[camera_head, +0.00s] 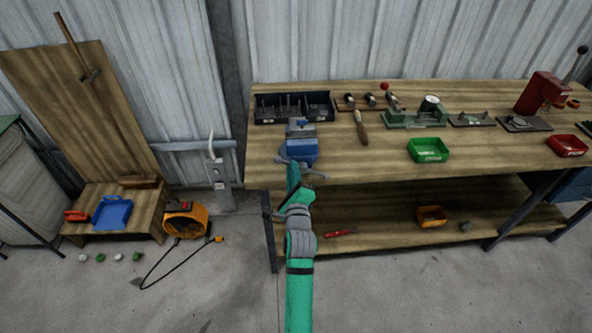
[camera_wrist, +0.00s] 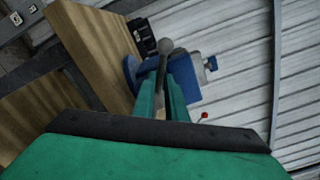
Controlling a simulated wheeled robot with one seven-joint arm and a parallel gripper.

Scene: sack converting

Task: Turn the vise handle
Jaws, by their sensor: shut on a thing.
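A blue bench vise (camera_head: 303,150) with grey jaws stands at the left front edge of the workbench. Its grey handle (camera_head: 283,158) shows at the vise's front, just above the end of my arm. In the wrist view the blue vise (camera_wrist: 193,87) is ahead, and the handle's round grey knob (camera_wrist: 166,46) sticks up by my green fingers. My gripper (camera_wrist: 170,85) is shut on the vise handle. In the head view my gripper (camera_head: 293,172) is at the front of the vise, and its fingertips are partly hidden by my wrist.
The wooden workbench (camera_head: 385,165) carries a black divided tray (camera_head: 293,107) behind the vise, a brush (camera_head: 361,127) to its right, and a green bin (camera_head: 428,150). A red press (camera_head: 541,93) stands at the right. A lower shelf (camera_head: 385,213) lies beneath. The floor at left holds an orange fan (camera_head: 185,219).

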